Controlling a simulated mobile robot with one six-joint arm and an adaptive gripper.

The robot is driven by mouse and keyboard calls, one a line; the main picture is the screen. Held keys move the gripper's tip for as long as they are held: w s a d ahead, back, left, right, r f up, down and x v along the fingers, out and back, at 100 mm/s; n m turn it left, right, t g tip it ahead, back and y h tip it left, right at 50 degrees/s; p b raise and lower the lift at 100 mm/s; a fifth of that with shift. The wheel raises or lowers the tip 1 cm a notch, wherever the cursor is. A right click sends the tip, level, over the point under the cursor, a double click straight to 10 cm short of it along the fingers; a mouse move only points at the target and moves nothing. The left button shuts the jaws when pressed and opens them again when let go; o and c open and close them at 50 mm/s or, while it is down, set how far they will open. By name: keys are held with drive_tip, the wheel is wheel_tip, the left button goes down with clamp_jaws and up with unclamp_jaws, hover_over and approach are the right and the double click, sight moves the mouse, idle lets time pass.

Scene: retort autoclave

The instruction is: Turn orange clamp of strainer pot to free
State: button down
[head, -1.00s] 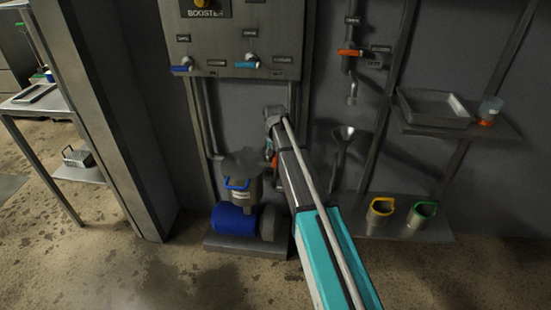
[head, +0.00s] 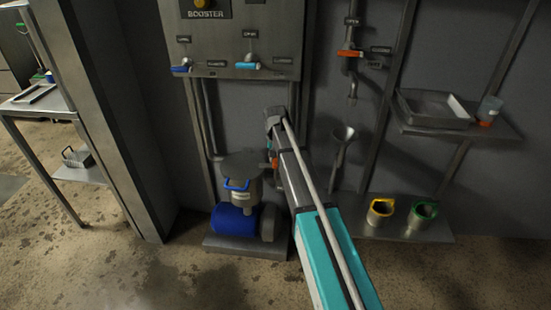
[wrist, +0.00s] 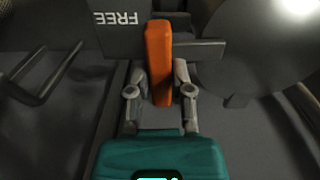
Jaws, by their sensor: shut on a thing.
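The orange clamp (wrist: 159,60) stands lengthwise in the middle of the wrist view, its lower end between the two fingers of my gripper (wrist: 160,85). My gripper is shut on it. A grey plate with the word FREE (wrist: 121,18) is just left of the clamp's upper end. The round grey strainer pot (wrist: 262,60) fills the right of the wrist view. In the head view the pot (head: 240,166) stands low at the wall with a blue handle, and only a sliver of the orange clamp (head: 274,162) shows beside my arm. My fingers are hidden there.
A blue motor (head: 234,219) sits below the pot on a low plinth. The booster panel (head: 238,38) with blue-handled valves is above. A funnel (head: 341,143), a yellow-rimmed cup (head: 380,212) and a green-rimmed cup (head: 422,214) are to the right. The floor in front is clear.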

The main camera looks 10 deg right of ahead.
drive_tip(key=n, duration=0.4)
drive_tip(key=shift+n, duration=0.3)
drive_tip(key=n, duration=0.9)
drive_tip(key=shift+n, duration=1.8)
drive_tip(key=c, duration=0.5)
unclamp_jaws()
drive_tip(key=shift+m, duration=0.3)
